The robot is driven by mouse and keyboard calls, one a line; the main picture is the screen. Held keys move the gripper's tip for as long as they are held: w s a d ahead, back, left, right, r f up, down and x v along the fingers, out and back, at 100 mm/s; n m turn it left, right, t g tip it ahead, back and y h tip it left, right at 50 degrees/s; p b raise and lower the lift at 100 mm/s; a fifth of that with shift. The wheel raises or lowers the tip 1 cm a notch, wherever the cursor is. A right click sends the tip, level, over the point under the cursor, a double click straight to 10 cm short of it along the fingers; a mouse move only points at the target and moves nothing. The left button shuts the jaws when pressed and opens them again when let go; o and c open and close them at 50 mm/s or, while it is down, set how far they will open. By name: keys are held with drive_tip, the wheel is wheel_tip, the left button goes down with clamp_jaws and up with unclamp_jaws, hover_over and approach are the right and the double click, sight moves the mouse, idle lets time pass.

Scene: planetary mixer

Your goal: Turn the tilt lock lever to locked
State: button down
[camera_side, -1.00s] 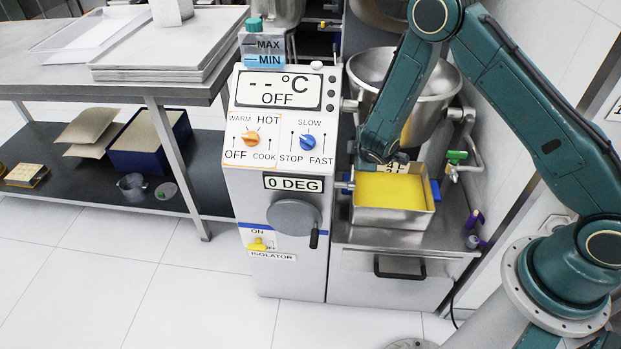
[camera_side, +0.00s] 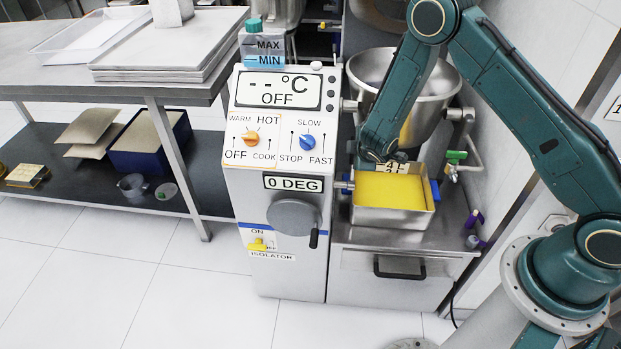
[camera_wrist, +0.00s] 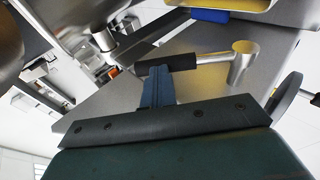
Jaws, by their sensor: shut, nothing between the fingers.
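The tilt lock lever (camera_wrist: 212,58) shows in the wrist view as a metal rod with a black grip, joined to a round metal hub (camera_wrist: 243,65). My gripper (camera_wrist: 158,88) has its blue fingers together, with nothing between them. The fingers overlap the black grip in the picture; I cannot tell whether they touch it. In the side view, my gripper (camera_side: 374,162) is beside the mixer cabinet (camera_side: 275,180), over the near side of the bowl area. A short metal stub on the cabinet's right side (camera_side: 343,185) is probably the lever; most of it is hidden.
A metal tray with yellow contents (camera_side: 392,217) stands below my gripper. The tilting bowl (camera_side: 440,90) is behind my arm. The "0 DEG" plate (camera_side: 293,183) and a round handwheel (camera_side: 293,215) are on the cabinet front. A green-handled tap (camera_side: 456,157) is to the right.

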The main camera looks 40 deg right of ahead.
drive_tip(key=v, duration=1.4)
drive_tip(key=shift+w+d+r, duration=0.25)
drive_tip(key=shift+r, duration=0.15)
drive_tip(key=s+d+r+m+g+y, duration=0.2)
drive_tip(key=s+r+m, duration=0.6)
drive_tip(key=r, duration=0.6)
drive_tip(key=s+a+r+m+y, duration=0.1)
drive_tip(key=s+r, duration=0.3)
drive_tip(key=s, duration=0.4)
drive_tip(key=s+a+r+m+g+y, duration=0.1)
drive_tip(key=s+a+r+y, duration=0.1)
drive_tip(key=s+r, duration=0.3)
drive_tip(key=shift+s+a, duration=0.3)
drive_tip(key=shift+s, duration=2)
